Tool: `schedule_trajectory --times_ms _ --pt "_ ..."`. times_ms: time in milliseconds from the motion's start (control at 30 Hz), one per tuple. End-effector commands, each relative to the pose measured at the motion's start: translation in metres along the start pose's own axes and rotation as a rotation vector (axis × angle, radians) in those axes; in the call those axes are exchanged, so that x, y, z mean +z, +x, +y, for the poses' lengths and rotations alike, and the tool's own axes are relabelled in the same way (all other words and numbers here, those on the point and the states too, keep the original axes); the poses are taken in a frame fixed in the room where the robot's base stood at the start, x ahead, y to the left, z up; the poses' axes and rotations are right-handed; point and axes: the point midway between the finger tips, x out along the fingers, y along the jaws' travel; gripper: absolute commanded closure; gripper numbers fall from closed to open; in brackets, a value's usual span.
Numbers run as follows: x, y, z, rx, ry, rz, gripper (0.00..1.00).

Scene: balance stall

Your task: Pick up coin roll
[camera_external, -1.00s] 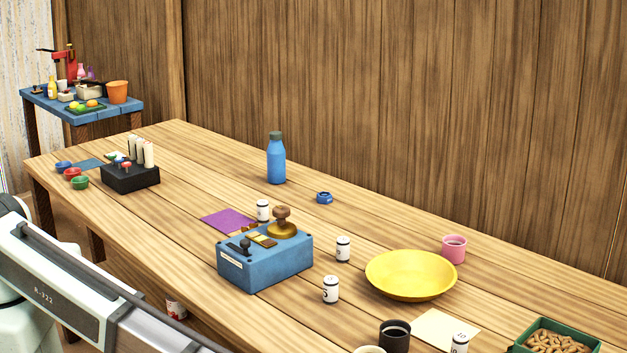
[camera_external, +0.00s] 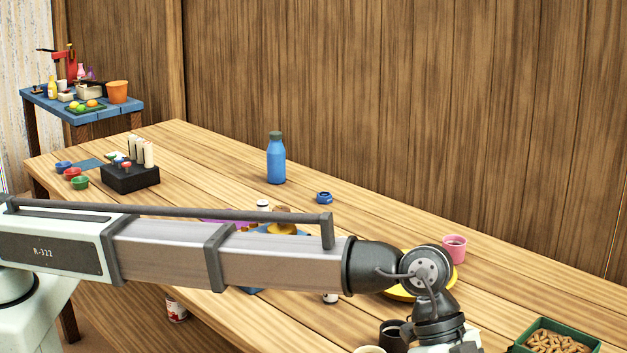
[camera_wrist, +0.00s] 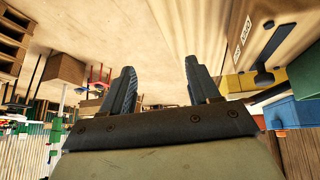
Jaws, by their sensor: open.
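Several upright cream cylinders, possibly coin rolls, stand in a black holder (camera_external: 130,178) at the table's far left in the external view; the rightmost cream cylinder (camera_external: 149,154) shows clearly. A small white labelled cylinder (camera_external: 263,203) stands mid-table, partly behind my arm, and another white cylinder (camera_external: 330,298) shows just below it. I cannot tell for sure which is the coin roll. In the wrist view my gripper (camera_wrist: 158,75) is open and empty, with nothing between its fingers. In the external view its fingers are out of frame, below the bottom right.
A blue bottle (camera_external: 276,163), blue ring (camera_external: 324,198), pink cup (camera_external: 454,249), black cup (camera_external: 393,335) and green tray of brown pieces (camera_external: 520,343) stand on the table. A yellow dish and a blue scale are mostly hidden by my arm.

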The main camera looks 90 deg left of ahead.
Motion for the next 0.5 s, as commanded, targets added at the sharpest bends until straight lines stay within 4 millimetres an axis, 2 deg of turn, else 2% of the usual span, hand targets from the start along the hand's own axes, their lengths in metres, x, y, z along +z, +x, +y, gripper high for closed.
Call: schedule_trajectory --times_ms 33,200,367,500 --pt "0.016 -0.016 -0.02 -0.018 -0.04 -0.01 0.39" --pt "0.073 -0.064 -0.08 -0.076 -0.195 -0.052 0.39" --pt "0.134 -0.111 -0.129 -0.13 -0.353 -0.092 0.39" --pt "0.19 -0.153 -0.166 -0.179 -0.495 -0.122 0.39"
